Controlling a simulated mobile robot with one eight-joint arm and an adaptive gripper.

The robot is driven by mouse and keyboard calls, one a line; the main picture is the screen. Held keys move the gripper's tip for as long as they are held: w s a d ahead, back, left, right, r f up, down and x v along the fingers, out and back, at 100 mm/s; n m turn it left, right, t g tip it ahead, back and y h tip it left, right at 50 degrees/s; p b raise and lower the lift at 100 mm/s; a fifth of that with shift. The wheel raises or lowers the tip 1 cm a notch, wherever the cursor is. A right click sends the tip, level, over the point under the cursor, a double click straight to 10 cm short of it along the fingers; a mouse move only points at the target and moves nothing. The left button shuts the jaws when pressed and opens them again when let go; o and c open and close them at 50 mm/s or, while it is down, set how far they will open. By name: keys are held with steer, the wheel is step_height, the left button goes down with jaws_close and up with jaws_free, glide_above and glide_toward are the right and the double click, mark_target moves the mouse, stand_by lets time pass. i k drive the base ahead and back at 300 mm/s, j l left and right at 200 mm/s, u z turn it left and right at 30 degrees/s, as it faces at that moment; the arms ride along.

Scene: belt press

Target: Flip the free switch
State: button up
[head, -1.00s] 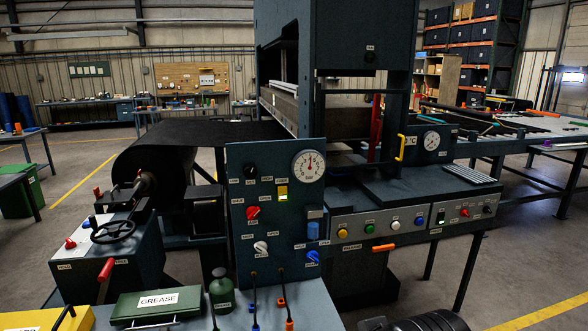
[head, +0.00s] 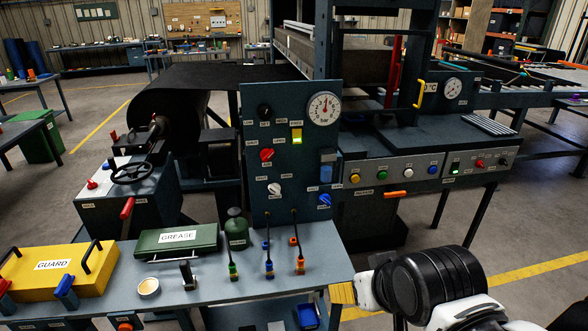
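An upright grey-blue control panel (head: 254,200) stands behind the near bench. It carries a yellow switch (head: 297,135) with a bright, lit lower part, just left of a round white gauge (head: 323,108). Its small label is too blurred to read surely. A black rocker switch (head: 455,167) with a green glow sits on the lower console (head: 432,183) to the right. I cannot tell from the labels which one is the free switch. My white and black arm shows at the bottom right, apart from the panel.
The near bench (head: 205,270) holds a yellow GUARD box (head: 52,266), a green GREASE case (head: 176,239), a green bottle (head: 236,228) and several upright levers (head: 268,262) before the panel. A red knob (head: 266,154), white knob (head: 274,189) and blue knob (head: 325,200) share the panel.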

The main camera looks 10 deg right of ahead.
mark_target(296, 134)
steer(key=i+j+z, duration=0.25)
steer(key=z, duration=0.15)
steer(key=i+j+z, duration=0.15)
steer(key=j+z, duration=0.25)
steer(key=i+j+z, duration=0.15)
steer(key=j+z, duration=0.3)
steer(key=i+j+z, duration=0.1)
steer(key=j+z, duration=0.3)
